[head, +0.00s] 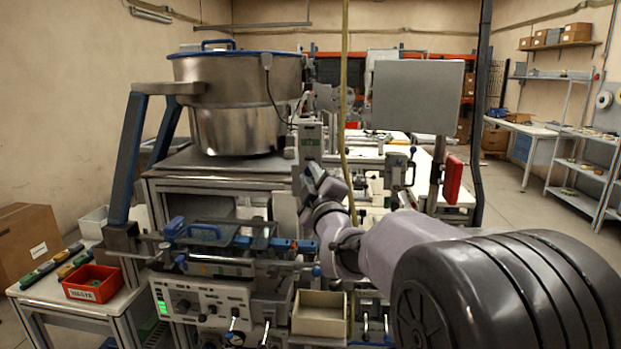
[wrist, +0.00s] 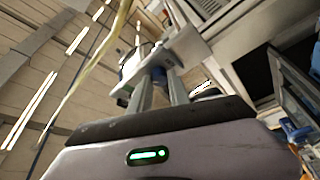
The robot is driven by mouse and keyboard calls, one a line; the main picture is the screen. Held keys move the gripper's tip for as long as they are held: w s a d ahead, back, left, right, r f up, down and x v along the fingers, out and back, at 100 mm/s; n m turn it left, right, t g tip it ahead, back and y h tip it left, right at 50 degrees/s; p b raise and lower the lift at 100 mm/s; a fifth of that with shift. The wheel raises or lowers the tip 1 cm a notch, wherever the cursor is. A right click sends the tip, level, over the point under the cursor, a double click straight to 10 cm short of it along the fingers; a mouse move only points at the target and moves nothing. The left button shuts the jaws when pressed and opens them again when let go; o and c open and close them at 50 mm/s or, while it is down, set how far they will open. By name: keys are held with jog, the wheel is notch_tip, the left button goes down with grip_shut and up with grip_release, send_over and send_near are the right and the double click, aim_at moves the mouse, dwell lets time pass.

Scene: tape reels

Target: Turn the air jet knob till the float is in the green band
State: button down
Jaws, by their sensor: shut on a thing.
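My gripper (head: 312,180) reaches up to the front of a pale upright fitting (head: 310,140) right of the steel bowl. In the wrist view its two grey fingers (wrist: 161,82) are closed around a small dark blue part, the air jet knob (wrist: 158,74), at the end of a pale body (wrist: 180,48). Most of the knob is hidden by the fingers. A clear-looking cylinder (wrist: 134,62) with a dark end stands just left of the fingers. I cannot make out the float or the green band in either view.
The big steel bowl (head: 235,105) stands left of my arm. A yellow hose (head: 345,90) hangs close to my gripper. A red waste bin (head: 91,283) is at lower left.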

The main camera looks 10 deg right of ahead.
jog(key=n+g, duration=0.1)
jog(key=n, duration=0.2)
jog(key=n+g, duration=0.1)
jog(key=n, duration=0.1)
jog(key=n+g+p, duration=0.1)
jog(key=n, duration=0.2)
jog(key=shift+r+n+y, duration=0.3)
jog(key=shift+y, duration=0.1)
dwell(0.5)
jog(key=c, duration=1.2)
grip_release()
jog(key=shift+c, duration=0.2)
